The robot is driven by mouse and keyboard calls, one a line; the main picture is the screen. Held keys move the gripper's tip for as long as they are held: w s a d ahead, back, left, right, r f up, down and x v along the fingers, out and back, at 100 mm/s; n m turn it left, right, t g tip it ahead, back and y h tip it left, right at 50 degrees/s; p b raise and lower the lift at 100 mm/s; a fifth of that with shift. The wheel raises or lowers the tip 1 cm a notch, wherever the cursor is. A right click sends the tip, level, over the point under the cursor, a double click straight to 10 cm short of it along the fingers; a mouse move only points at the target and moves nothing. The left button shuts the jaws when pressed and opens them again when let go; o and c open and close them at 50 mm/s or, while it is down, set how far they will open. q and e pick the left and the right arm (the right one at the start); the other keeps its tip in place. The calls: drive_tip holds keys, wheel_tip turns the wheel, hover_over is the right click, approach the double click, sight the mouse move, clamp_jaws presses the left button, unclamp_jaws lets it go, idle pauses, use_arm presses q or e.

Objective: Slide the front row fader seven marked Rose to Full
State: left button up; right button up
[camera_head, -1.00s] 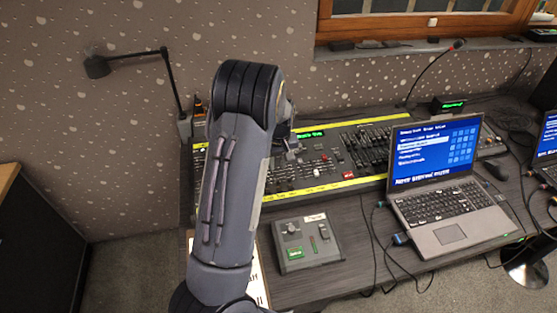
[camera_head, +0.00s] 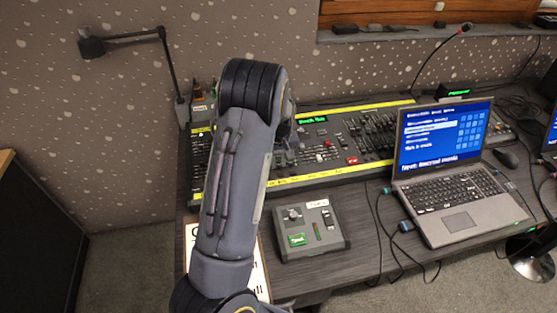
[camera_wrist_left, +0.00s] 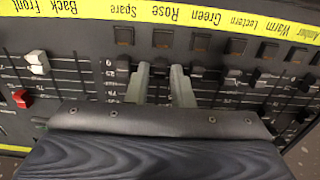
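The mixing desk (camera_head: 330,172) lies beyond my left arm in the head view. In the left wrist view its yellow strip (camera_wrist_left: 105,10) is upside down, with the Rose label (camera_wrist_left: 161,13) above a dark square button (camera_wrist_left: 162,39). My left gripper (camera_wrist_left: 160,69) has its two pale fingers apart, pointing at the Rose column. The dark Rose fader cap (camera_wrist_left: 160,71) shows partly between the fingertips, near the 0 end of the scale. Contact cannot be told. In the head view my arm hides most of this gripper. My right gripper is not in view.
Neighbouring fader caps, Spare (camera_wrist_left: 122,65) and Green (camera_wrist_left: 196,72), sit close on either side of the fingers. A small grey control box (camera_head: 310,235) and a laptop (camera_head: 455,190) stand on the table.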

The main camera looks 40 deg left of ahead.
use_arm(q)
drive_tip(key=c, duration=0.3)
drive_tip(key=shift+c, duration=0.2)
drive_tip(key=shift+a, duration=0.1)
drive_tip(key=shift+w+a+r, duration=0.15)
drive_tip(key=shift+w+a, duration=0.8)
drive_tip(key=shift+a, duration=0.2)
drive_tip(key=shift+w+a+r, duration=0.1)
drive_tip(key=shift+w+a, duration=0.85)
drive_tip(key=shift+a, duration=0.15)
drive_tip(key=o, duration=0.4)
drive_tip(key=shift+o, duration=0.2)
drive_tip(key=shift+r+p, duration=1.05)
drive_tip(key=shift+r, duration=0.25)
